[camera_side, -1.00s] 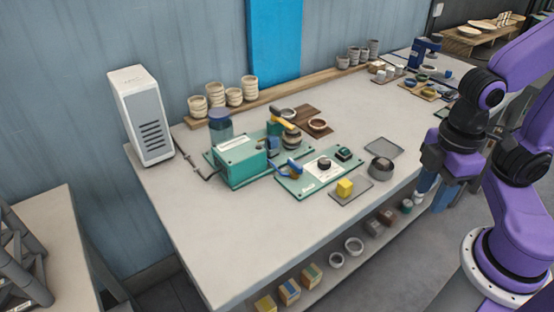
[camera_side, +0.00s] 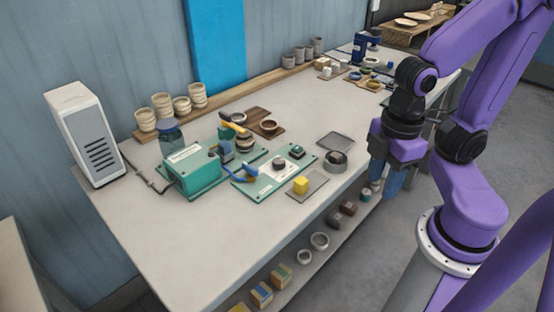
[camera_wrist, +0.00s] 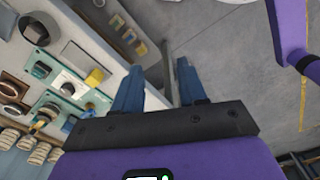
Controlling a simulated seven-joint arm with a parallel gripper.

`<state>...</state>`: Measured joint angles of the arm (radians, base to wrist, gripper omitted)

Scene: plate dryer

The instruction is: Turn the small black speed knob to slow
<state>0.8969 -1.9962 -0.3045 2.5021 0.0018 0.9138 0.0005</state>
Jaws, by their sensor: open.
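The small black speed knob (camera_side: 279,163) sits on a white label on the flat green control panel (camera_side: 262,189), at the middle of the table. In the wrist view the knob (camera_wrist: 68,88) shows small at the left; its pointer setting is too small to read. A blue lever is at the panel's left end and a dark switch (camera_side: 297,151) at its right end. My gripper (camera_side: 385,181) is off the table's right edge, well away from the knob, with blue fingers pointing down. In the wrist view my gripper (camera_wrist: 158,72) is open and empty.
A yellow block (camera_side: 301,185) on a grey mat and a grey round bowl (camera_side: 336,162) lie between my gripper and the panel. A green machine (camera_side: 198,175) with a yellow-handled part stands left of the panel. The table's front left is clear.

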